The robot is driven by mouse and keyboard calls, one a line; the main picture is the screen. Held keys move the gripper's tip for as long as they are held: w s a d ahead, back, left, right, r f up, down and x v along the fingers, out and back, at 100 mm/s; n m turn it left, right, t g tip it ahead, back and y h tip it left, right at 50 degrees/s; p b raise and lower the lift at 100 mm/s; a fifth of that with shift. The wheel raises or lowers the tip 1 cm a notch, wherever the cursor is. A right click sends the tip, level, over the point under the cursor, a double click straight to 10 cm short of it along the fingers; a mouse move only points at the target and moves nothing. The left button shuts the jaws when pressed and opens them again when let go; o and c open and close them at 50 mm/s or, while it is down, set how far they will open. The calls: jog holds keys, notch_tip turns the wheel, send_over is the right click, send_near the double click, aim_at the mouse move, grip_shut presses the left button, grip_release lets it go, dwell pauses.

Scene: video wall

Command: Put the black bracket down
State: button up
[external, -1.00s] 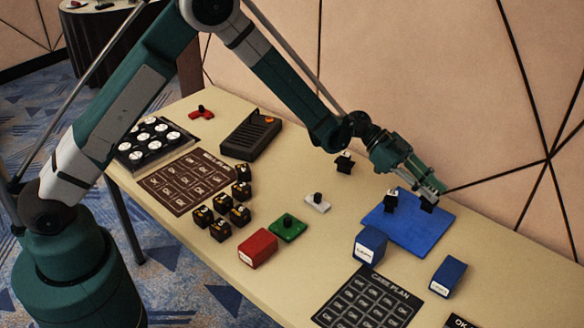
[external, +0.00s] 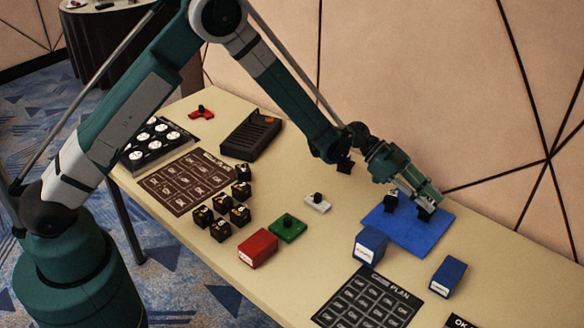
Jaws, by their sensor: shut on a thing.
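My gripper (external: 425,207) is over the blue mat (external: 408,236) on the right part of the table. It is shut on a small black bracket (external: 424,214), which is low over the mat's upper right part. I cannot tell whether the bracket touches the mat. Another small black piece (external: 390,202) stands at the mat's upper left, left of the gripper. A third black piece (external: 345,166) is farther back, left of the wrist. The gripper's fingers partly hide the held bracket.
Two blue boxes (external: 369,245) (external: 447,277) stand in front of the mat. A white piece (external: 317,203), a green piece (external: 288,228), a red box (external: 258,248) and several black cubes (external: 222,228) lie to the left. The wall rises behind the table.

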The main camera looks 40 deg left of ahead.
jog(key=shift+f, duration=0.15)
jog(key=o, duration=1)
jog(key=shift+r, duration=0.25)
jog(key=p+v, duration=0.1)
jog(key=v, duration=1.1)
jog(key=shift+p, duration=0.3)
jog(key=shift+r, duration=0.1)
